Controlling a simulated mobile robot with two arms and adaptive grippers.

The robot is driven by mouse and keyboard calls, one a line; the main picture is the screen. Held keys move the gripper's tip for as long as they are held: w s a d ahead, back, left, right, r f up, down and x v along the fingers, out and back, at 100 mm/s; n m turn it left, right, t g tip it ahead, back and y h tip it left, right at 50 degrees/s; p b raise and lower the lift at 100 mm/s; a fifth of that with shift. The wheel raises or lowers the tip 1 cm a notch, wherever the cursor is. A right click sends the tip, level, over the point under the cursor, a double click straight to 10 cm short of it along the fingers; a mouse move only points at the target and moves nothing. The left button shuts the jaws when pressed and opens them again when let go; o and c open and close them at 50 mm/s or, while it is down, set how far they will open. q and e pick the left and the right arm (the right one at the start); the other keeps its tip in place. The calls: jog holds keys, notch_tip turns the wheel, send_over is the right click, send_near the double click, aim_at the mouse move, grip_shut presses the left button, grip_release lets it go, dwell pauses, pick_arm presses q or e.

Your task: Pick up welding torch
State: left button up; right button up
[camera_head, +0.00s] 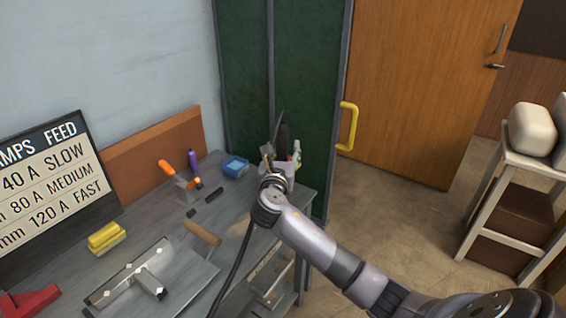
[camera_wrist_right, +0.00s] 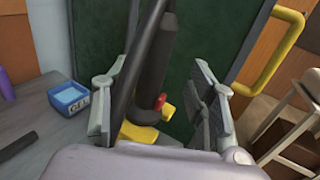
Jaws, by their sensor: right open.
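The welding torch is a black handle (camera_wrist_right: 152,70) with a red trigger (camera_wrist_right: 160,101), standing roughly upright in the right wrist view. A yellow part (camera_wrist_right: 138,133) shows at its foot. My right gripper (camera_wrist_right: 158,98) is open, with one finger on each side of the torch; I cannot tell whether either touches it. In the head view the right gripper (camera_head: 280,160) is at the bench's far right corner, partly hiding the dark torch (camera_head: 281,135). A black cable (camera_head: 236,262) hangs over the bench beside my wrist. My left gripper is not in view.
The grey bench (camera_head: 150,222) holds a blue box (camera_head: 235,167), an orange-handled tool (camera_head: 168,169), a purple marker (camera_head: 193,161), a yellow block (camera_head: 105,237) and metal parts. A green screen (camera_head: 312,80) stands close behind the torch. A yellow handle (camera_head: 348,126) juts out at right.

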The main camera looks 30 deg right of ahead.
aim_at(282, 141)
jog(key=x, duration=0.5)
jog(key=shift+w+a+r, duration=0.15)
jog(key=shift+a+r, duration=0.1)
jog(key=shift+r, duration=0.15)
jog(key=shift+w+d, duration=0.25)
jog(key=shift+w, duration=0.05)
jog(key=c, duration=1.2)
grip_shut()
